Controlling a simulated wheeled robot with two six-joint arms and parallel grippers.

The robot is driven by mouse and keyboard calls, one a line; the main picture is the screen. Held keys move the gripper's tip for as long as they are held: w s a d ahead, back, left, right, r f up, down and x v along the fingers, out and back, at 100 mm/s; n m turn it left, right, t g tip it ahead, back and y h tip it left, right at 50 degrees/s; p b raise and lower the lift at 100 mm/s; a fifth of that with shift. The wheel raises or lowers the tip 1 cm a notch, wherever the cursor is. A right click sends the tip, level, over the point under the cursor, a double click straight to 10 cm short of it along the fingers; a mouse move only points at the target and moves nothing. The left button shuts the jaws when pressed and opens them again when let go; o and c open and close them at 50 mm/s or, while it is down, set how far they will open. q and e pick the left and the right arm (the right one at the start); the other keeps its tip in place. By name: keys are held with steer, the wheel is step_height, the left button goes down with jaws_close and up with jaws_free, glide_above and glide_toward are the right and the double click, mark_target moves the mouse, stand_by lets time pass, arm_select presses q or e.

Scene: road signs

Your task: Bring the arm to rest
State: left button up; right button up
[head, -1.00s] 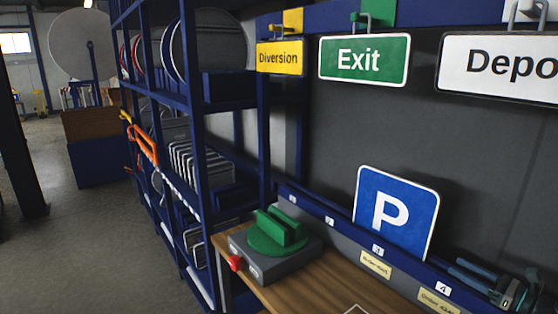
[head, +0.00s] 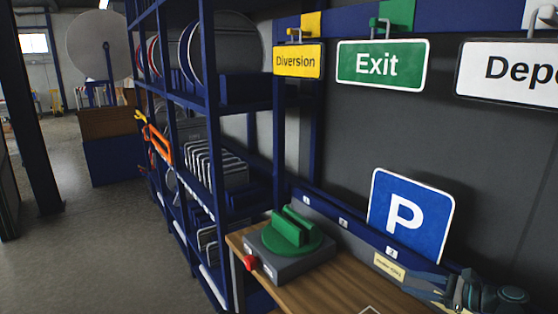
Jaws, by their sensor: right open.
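My right gripper (head: 440,286) shows at the lower right in the head view. It is open and empty, above the workbench (head: 350,283) and below the blue P sign (head: 408,217). The P sign leans upright in the blue rack (head: 316,203) behind the bench, apart from the fingers as far as I can see. My left gripper is out of view.
A grey fixture with a green slotted turntable (head: 290,235) and red knob (head: 250,263) stands on the bench's left end. The yellow Diversion sign (head: 298,61), green Exit sign (head: 383,65) and a white sign (head: 508,70) hang above. Blue shelving (head: 212,160) stands left, with open floor beyond.

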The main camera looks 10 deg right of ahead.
steer(key=a+f+n+g, duration=0.3)
steer(key=a+n, duration=0.1)
steer(key=a, duration=0.4)
steer(key=a+f+n+g+h+p, duration=0.1)
steer(key=a+f+n+g, duration=0.2)
steer(key=a, duration=0.5)
steer(key=a+f+n+g+h, duration=0.1)
steer(key=a+f+n+g, duration=0.2)
steer(key=a, duration=0.6)
steer(key=shift+s+n+p, duration=0.2)
steer(key=shift+n, duration=0.45)
steer(key=shift+s+n+p, duration=0.2)
steer(key=shift+n, duration=0.45)
steer(key=s+a+f+n+g+h+p, duration=0.2)
steer(key=s+a+f+n+h, duration=0.1)
steer(key=s+a+n+h, duration=0.6)
steer(key=shift+s+a+n+g, duration=0.3)
steer(key=shift+s+a+n, duration=0.45)
steer(key=shift+a+n, duration=2.25)
steer(key=shift+d+n, duration=0.6)
steer(key=shift+d, duration=0.05)
